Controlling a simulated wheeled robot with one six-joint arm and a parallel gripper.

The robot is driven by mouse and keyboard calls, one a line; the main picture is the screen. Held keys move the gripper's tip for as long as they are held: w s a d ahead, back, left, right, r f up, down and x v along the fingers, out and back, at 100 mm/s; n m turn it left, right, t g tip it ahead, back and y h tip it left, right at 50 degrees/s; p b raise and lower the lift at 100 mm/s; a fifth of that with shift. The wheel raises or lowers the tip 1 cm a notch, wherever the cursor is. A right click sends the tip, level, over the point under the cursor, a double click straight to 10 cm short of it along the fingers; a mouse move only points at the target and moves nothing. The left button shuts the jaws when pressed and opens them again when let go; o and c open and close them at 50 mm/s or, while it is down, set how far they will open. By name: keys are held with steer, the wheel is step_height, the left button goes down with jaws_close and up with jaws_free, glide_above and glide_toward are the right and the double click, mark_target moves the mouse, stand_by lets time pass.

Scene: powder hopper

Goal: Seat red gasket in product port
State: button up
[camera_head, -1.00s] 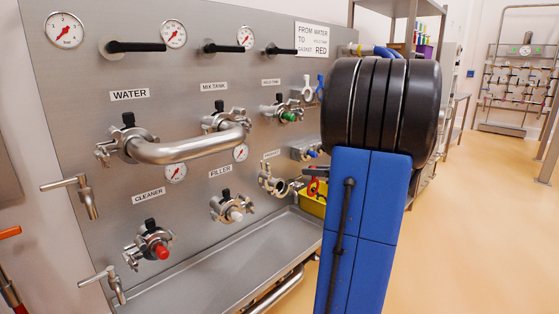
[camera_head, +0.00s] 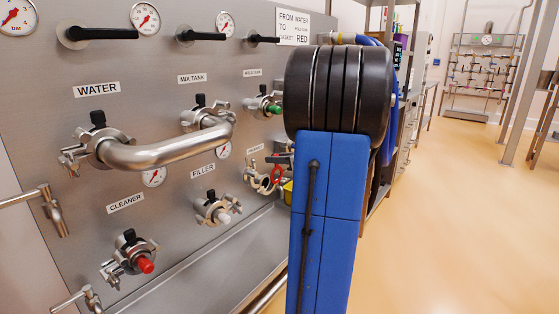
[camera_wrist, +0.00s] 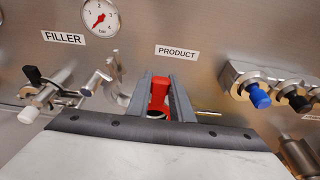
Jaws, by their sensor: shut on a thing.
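My gripper (camera_wrist: 160,98) is shut on the red gasket (camera_wrist: 159,92), which sits between the two grey fingers in the wrist view. It is in front of the panel, below the PRODUCT label (camera_wrist: 177,52). The gasket also shows in the head view (camera_head: 277,173), close to the open product port (camera_head: 262,183) with its clamp. In the wrist view the port is largely hidden behind the fingers and the gasket. I cannot tell whether the gasket touches the port. My arm hides most of the gripper in the head view.
The filler port (camera_head: 213,209) with a white cap is left of the product port.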

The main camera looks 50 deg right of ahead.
steer(key=w+f, duration=0.4)
steer(key=w, duration=0.1)
steer(key=shift+a+f, duration=0.2)
steer(key=shift+f, duration=0.05)
stand_by(0.7)
steer(key=shift+f, duration=0.45)
stand_by(0.8)
steer(key=o, duration=0.9)
steer(key=shift+w, duration=0.1)
steer(key=v, duration=1.7)
steer(key=shift+a+r, duration=0.1)
steer(key=shift+r, duration=0.05)
